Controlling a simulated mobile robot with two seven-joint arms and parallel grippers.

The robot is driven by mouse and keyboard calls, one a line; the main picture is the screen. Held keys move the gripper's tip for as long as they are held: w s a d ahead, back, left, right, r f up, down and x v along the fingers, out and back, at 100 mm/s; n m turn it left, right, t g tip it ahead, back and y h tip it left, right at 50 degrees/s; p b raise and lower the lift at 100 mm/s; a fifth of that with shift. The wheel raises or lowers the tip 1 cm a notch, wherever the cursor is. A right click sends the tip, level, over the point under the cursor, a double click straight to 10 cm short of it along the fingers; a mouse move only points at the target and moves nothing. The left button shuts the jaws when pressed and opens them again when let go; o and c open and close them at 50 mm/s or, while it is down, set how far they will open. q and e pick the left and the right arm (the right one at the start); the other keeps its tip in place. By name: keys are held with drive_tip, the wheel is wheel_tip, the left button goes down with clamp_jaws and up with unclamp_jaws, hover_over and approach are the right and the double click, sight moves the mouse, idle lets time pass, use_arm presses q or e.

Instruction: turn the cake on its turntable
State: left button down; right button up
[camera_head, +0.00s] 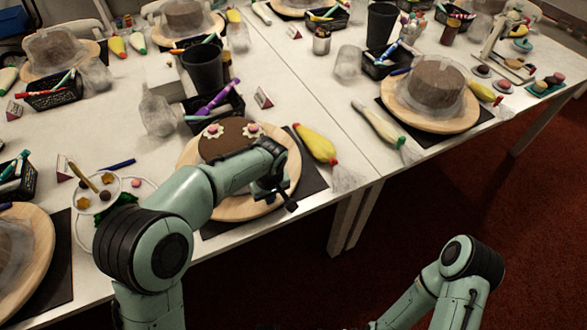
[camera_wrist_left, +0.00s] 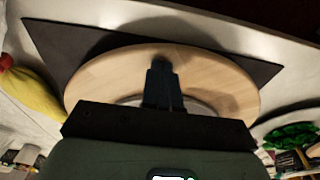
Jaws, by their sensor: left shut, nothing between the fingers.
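The cake (camera_head: 222,138) is brown with pale flower-like decorations and pink pieces on top. It sits on a round wooden turntable (camera_head: 286,172), on a dark mat, near the table's front edge. My left arm reaches over it and hides its near side. My left gripper (camera_head: 288,204) is shut and empty, low over the turntable's near right part. In the left wrist view the shut fingers (camera_wrist_left: 162,66) point across the bare wood of the turntable (camera_wrist_left: 222,72); contact cannot be told. My right arm shows at lower right; its gripper is outside the picture.
A yellow piping bag (camera_head: 315,144) lies right of the turntable. Behind the cake stand a black basket of pens (camera_head: 213,112) and a dark cup (camera_head: 204,71). A small plate of decorations (camera_head: 98,193) is at left. Another wrapped cake (camera_head: 432,88) stands at right.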

sight(256, 208)
use_arm(q)
drive_tip(key=shift+s+a+b, duration=0.3)
drive_tip(key=shift+s+a, duration=0.35)
drive_tip(key=shift+a, duration=0.2)
use_arm(e)
drive_tip(key=shift+f, duration=0.35)
use_arm(q)
drive_tip(key=shift+s+a, duration=0.55)
drive_tip(key=shift+a, duration=0.25)
drive_tip(key=shift+r+p, duration=0.85)
drive_tip(key=shift+r, duration=0.55)
use_arm(e)
drive_tip(key=shift+w+r, duration=0.15)
drive_tip(key=shift+r, duration=0.7)
use_arm(q)
drive_tip(key=shift+r, duration=0.1)
use_arm(e)
drive_tip(key=shift+r, duration=0.1)
use_arm(q)
drive_tip(key=shift+r+p, duration=0.3)
wheel_tip(256, 208, up, 5)
drive_tip(key=p, duration=0.3)
drive_tip(key=shift+w+r+p, duration=0.1)
drive_tip(key=shift+p, duration=0.25)
use_arm(e)
drive_tip(key=r, duration=0.2)
drive_tip(key=w+r, duration=0.1)
drive_tip(key=r, duration=0.1)
drive_tip(key=shift+w+r, duration=0.1)
drive_tip(key=shift+w, duration=0.1)
